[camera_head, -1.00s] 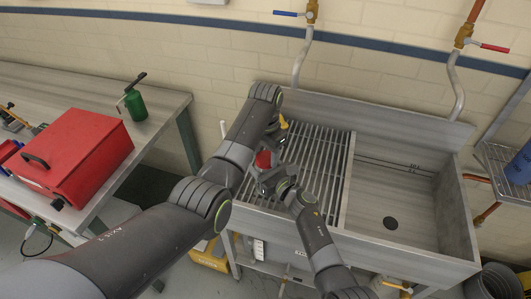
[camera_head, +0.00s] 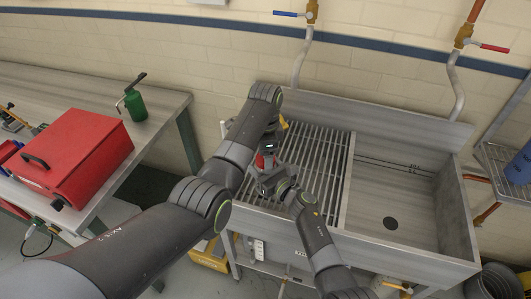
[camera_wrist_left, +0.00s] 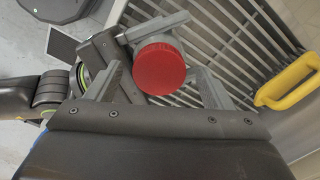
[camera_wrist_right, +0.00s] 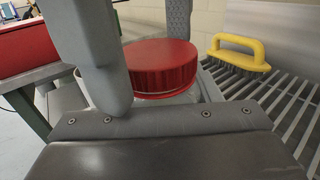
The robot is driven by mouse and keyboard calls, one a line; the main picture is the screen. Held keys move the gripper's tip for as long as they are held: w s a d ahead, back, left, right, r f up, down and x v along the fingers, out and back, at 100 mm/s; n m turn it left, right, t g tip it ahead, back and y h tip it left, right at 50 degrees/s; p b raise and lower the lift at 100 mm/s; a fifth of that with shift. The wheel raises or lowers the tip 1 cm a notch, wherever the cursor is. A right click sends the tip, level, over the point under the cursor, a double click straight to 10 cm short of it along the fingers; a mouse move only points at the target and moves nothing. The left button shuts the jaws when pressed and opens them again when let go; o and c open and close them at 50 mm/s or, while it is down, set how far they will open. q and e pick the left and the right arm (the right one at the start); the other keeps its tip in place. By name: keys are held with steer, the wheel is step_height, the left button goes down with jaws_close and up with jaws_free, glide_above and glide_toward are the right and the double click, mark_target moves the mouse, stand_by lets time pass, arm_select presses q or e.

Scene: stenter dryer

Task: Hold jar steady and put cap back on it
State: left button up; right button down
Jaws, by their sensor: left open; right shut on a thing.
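The red cap (camera_wrist_right: 160,66) sits on top of the jar (camera_wrist_right: 168,98), whose pale rim shows just under it in the right wrist view. I cannot tell whether the cap is screwed tight. My right gripper (camera_head: 270,181) is shut on the jar below the cap and holds it upright above the drain rack. My left gripper (camera_head: 268,150) is open above the jar. In the left wrist view its fingers stand apart to either side of the cap (camera_wrist_left: 161,68). Most of the jar is hidden by the cap and grippers.
The slatted drain rack (camera_head: 322,165) of the steel sink lies below, with the empty basin (camera_head: 395,195) to the right. A yellow-handled brush (camera_wrist_right: 238,52) lies on the rack nearby. A red toolbox (camera_head: 75,155) and green bottle (camera_head: 136,104) stand on the left table.

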arm_select(q)
steer(key=shift+r, duration=0.1)
step_height(320, 180, up, 7)
steer(key=shift+r, duration=0.15)
stand_by(0.3)
arm_select(e)
steer(key=shift+c, duration=1.9)
jaws_free()
arm_select(q)
steer(key=shift+r, duration=0.15)
steer(key=shift+f, duration=0.35)
arm_select(e)
steer(key=v, duration=1.7)
steer(key=shift+s+d, duration=0.1)
steer(key=shift+s, duration=0.05)
